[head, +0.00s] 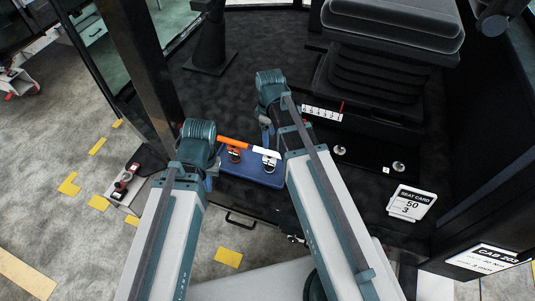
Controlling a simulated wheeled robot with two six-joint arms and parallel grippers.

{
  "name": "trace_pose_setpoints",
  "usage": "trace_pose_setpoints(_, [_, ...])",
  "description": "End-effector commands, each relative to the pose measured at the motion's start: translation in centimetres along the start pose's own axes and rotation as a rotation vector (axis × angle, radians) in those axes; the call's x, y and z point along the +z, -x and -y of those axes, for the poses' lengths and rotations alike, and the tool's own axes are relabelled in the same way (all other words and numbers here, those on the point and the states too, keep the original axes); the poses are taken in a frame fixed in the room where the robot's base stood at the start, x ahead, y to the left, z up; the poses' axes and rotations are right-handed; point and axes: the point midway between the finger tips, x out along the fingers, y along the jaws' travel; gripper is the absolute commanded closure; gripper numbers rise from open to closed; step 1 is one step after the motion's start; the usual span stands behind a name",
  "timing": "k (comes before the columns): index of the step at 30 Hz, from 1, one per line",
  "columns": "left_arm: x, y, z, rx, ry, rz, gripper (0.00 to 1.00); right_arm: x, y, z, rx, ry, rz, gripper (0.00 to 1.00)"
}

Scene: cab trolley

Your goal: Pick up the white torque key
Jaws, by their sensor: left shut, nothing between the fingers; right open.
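A blue tray (245,171) lies on the dark cab floor between my two arms. A white key-like piece (269,161) with a dark part sits at the tray's right side; I take it for the white torque key. A similar orange and dark piece (235,153) sits to its left. An orange bar with a pale right end (233,143) crosses the tray's far edge. My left gripper (211,178) is shut and empty at the tray's left edge, partly hidden by its own wrist. My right gripper (268,135) is open, above the tray's far right side, apart from the white piece.
A black seat (390,30) stands on a pedestal at the back right. A white marked strip (322,113) and two round metal studs lie before it. A "SEAT CARD 50 3" sign (411,202) stands at right. A dark post (140,60) rises at left.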

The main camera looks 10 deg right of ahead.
Motion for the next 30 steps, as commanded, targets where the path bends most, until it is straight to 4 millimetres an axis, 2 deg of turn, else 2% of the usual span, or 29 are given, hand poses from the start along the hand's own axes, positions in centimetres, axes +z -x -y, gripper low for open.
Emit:
trace_pose_setpoints(8, [-0.1, -1.3, -0.1, 0.0, 0.0, 0.0, 1.0, 0.0, -1.3, 0.0, 0.0, -0.001, 0.0, 0.35])
trace_pose_setpoints(24, [-0.5, -8.3, -0.8, 0.0, 0.0, 0.0, 1.0, 0.0, -8.4, -0.1, 0.0, -0.002, 0.0, 0.35])
trace_pose_setpoints(30, [-0.5, -8.6, -0.8, 0.0, -0.001, 0.0, 1.0, 0.0, -8.7, -0.1, 0.0, -0.002, 0.0, 0.35])
